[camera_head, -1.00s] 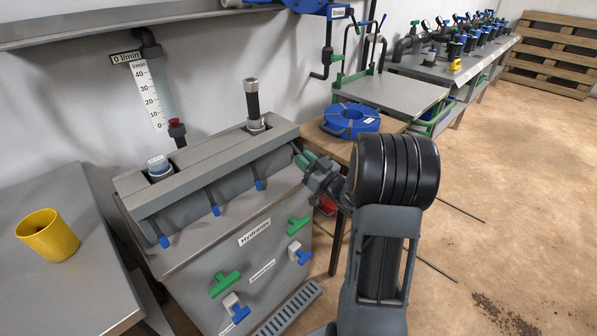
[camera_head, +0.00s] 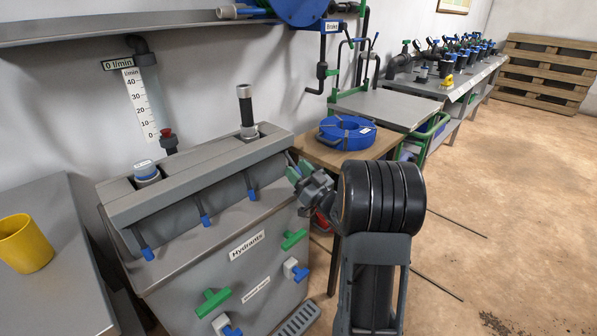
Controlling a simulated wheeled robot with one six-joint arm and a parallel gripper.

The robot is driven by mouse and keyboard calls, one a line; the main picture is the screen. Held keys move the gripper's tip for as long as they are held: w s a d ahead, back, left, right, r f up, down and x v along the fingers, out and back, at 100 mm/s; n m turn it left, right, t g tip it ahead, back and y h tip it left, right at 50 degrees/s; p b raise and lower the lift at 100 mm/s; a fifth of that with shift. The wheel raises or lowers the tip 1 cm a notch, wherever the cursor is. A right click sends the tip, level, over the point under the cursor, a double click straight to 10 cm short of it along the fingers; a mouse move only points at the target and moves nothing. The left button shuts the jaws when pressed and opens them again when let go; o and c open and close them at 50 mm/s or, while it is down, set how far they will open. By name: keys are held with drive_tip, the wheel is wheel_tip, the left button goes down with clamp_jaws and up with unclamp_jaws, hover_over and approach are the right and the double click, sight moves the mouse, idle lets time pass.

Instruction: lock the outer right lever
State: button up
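The grey manifold block (camera_head: 195,195) stands on a grey cabinet labelled Hydrants. Three blue-tipped levers show along its front: left (camera_head: 147,254), middle (camera_head: 205,220) and one further right (camera_head: 251,193). They hang downward. My gripper (camera_head: 299,170) is at the block's right end, with two green fingertips close to that end. A thin dark piece shows just above the fingertips; I cannot tell whether it is the outer right lever. That lever's blue tip is not visible, and my gripper covers this spot. Contact and the gap between the fingers are unclear.
Green handles (camera_head: 294,239) and blue-and-white valves (camera_head: 296,270) stick out of the cabinet front. A wooden table (camera_head: 352,152) with a blue hose coil (camera_head: 346,132) stands behind my gripper. A yellow cup (camera_head: 24,244) is on the left bench. Open floor lies at the right.

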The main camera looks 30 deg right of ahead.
drive_tip(key=v, duration=1.4)
drive_tip(key=shift+p, duration=0.45)
drive_tip(key=shift+w+a, duration=0.1)
drive_tip(key=shift+c, duration=0.3)
